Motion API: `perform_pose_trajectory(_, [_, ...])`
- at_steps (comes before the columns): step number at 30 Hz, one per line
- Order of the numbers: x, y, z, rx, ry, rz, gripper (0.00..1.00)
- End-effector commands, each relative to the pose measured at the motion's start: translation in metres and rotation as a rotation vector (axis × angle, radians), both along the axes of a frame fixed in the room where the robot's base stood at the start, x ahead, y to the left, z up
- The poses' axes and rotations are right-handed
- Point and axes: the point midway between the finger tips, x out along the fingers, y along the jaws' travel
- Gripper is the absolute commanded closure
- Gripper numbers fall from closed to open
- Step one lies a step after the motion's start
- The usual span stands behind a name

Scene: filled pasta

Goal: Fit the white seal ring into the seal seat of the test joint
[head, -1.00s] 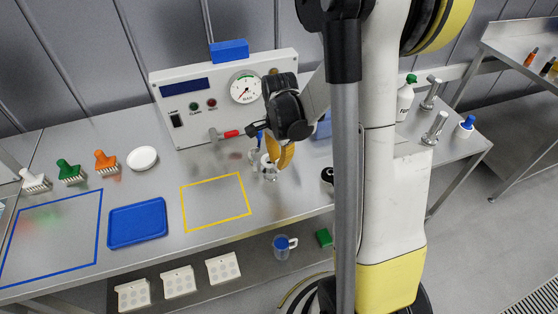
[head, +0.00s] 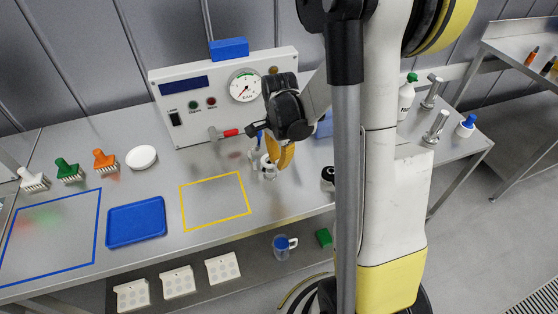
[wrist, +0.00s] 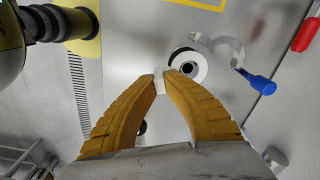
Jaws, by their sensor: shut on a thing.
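My gripper (wrist: 163,74) has orange-yellow fingers, and its tips are shut on a small white piece, which looks like the white seal ring (wrist: 158,84) seen nearly edge-on. Most of the ring is hidden by the fingers. The test joint (wrist: 187,64) shows in the wrist view as a pale round body with a dark centre, just right of the fingertips. I cannot tell whether the ring touches it. In the head view my gripper (head: 284,154) is over the test joint (head: 267,170), partly covering it.
A clamp with a blue handle (wrist: 258,82) is beside the joint. Behind stands the test panel (head: 220,95) with a gauge and a red-handled valve (head: 230,133). A yellow-outlined area (head: 215,202) on the table is empty; a blue tray (head: 137,222) lies left of it.

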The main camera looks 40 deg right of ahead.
Motion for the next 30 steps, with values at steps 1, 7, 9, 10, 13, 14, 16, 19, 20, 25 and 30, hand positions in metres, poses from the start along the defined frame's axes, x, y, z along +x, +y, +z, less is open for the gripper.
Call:
perform_pose_trajectory(1, [0.000, 0.000, -0.002, 0.000, 0.000, 0.000, 1.00])
perform_pose_trajectory(7, [0.000, 0.000, -0.006, 0.000, 0.000, 0.000, 1.00])
perform_pose_trajectory(9, [0.000, 0.000, -0.008, 0.000, 0.000, 0.000, 1.00])
perform_pose_trajectory(10, [0.000, 0.000, -0.009, 0.000, 0.000, 0.000, 1.00])
perform_pose_trajectory(13, [0.000, 0.000, -0.011, 0.000, 0.000, 0.000, 1.00])
perform_pose_trajectory(14, [0.000, 0.000, -0.012, 0.000, 0.000, 0.000, 1.00])
perform_pose_trajectory(16, [0.000, 0.000, -0.013, 0.000, 0.000, 0.000, 1.00])
perform_pose_trajectory(19, [0.000, 0.000, -0.015, 0.000, 0.000, 0.000, 1.00])
perform_pose_trajectory(20, [0.000, 0.000, -0.016, 0.000, 0.000, 0.000, 1.00])
perform_pose_trajectory(25, [0.000, 0.000, -0.020, 0.000, 0.000, 0.000, 1.00])
perform_pose_trajectory(30, [0.000, 0.000, -0.023, 0.000, 0.000, 0.000, 1.00])
